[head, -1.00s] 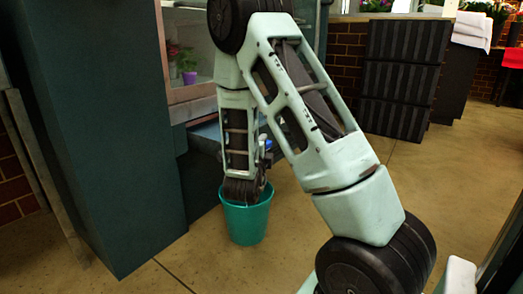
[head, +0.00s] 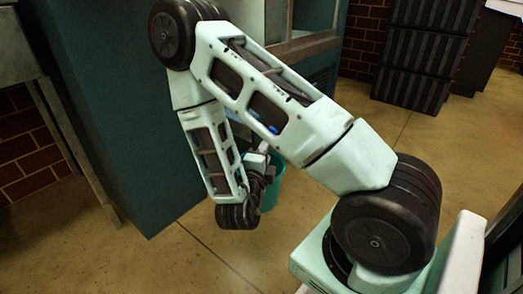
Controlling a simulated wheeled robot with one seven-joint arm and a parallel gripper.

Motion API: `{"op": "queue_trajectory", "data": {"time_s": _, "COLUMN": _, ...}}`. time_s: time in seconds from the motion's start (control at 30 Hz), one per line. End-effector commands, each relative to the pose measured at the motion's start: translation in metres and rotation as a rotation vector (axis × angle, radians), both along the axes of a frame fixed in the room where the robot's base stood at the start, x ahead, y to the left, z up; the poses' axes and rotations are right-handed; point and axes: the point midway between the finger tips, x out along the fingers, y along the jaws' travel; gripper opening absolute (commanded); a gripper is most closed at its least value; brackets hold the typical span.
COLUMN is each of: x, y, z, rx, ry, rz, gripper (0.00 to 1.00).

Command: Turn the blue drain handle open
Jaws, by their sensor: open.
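A small blue piece (head: 273,129), which looks like the drain handle, shows through an opening in my arm's upper link. Most of it is hidden, so I cannot tell how it is turned. A teal bucket (head: 277,187) stands on the floor below it, partly covered by my arm. My gripper (head: 259,165) is at the end of the folded arm, in front of the bucket and lower than the blue piece. It is small and partly hidden by its own wrist. It is open, apart from the blue piece, and I see nothing held in it.
A dark teal cabinet (head: 120,100) stands at the left, beside a metal-legged table (head: 75,150). Black stacked crates (head: 425,50) stand at the back right against a brick wall. The tan floor (head: 330,240) is clear in front and to the right of the bucket.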

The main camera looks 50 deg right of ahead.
Motion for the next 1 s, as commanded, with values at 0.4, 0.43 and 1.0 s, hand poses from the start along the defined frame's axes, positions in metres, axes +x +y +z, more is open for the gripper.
{"op": "queue_trajectory", "data": {"time_s": 0.4, "x": -0.016, "y": 0.03, "z": -0.001, "rx": -0.001, "ry": 0.0, "rz": -0.001, "gripper": 0.42}}
{"op": "queue_trajectory", "data": {"time_s": 0.43, "x": -0.016, "y": 0.03, "z": -0.001, "rx": -0.001, "ry": 0.0, "rz": -0.001, "gripper": 0.42}}
{"op": "queue_trajectory", "data": {"time_s": 1.0, "x": -0.012, "y": 0.033, "z": 0.001, "rx": 0.027, "ry": 0.017, "rz": 0.007, "gripper": 0.42}}
